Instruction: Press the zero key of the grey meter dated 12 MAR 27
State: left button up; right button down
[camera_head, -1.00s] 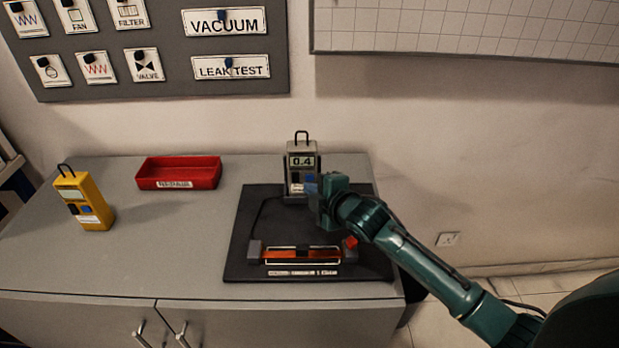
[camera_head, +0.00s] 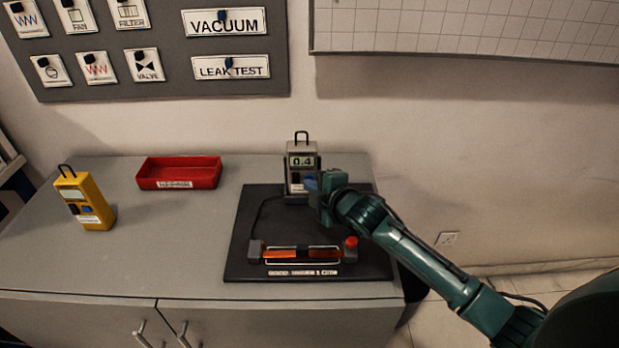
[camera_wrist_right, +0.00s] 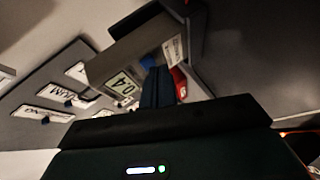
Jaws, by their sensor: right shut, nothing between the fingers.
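The grey meter (camera_head: 301,161) stands upright at the back of the black mat, its display reading 0.4. It also shows tilted in the right wrist view (camera_wrist_right: 140,48), with a blue key (camera_wrist_right: 149,61) and a white label (camera_wrist_right: 174,49) on its front. The label's date is too small to read. My right gripper (camera_head: 314,190) is shut and empty, just in front of the meter's lower right front. In the right wrist view its fingertips (camera_wrist_right: 158,78) appear close to the blue key; I cannot tell whether they touch. My left gripper is not in view.
A yellow meter (camera_head: 84,199) stands at the left of the grey cabinet top (camera_head: 150,250). A red tray (camera_head: 180,172) is between the meters. On the black mat (camera_head: 240,235) is a fixture with an orange tube (camera_head: 300,254) and red knob (camera_head: 351,243).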

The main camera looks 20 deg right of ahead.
jog(key=shift+w+d, duration=0.15)
jog(key=shift+w, duration=0.4)
dwell(0.4)
jog(key=shift+s+a+r+p, duration=0.1)
jog(key=shift+s+a+p, duration=0.15)
jog(key=shift+s+p, duration=0.55)
jog(key=shift+s, duration=0.2)
jog(key=shift+s+a, duration=0.1)
jog(key=s+p, duration=0.1)
jog(key=s+a+p, duration=0.1)
jog(key=s, duration=0.1)
jog(key=shift+s+a, duration=0.15)
jog(key=shift+s, duration=0.65)
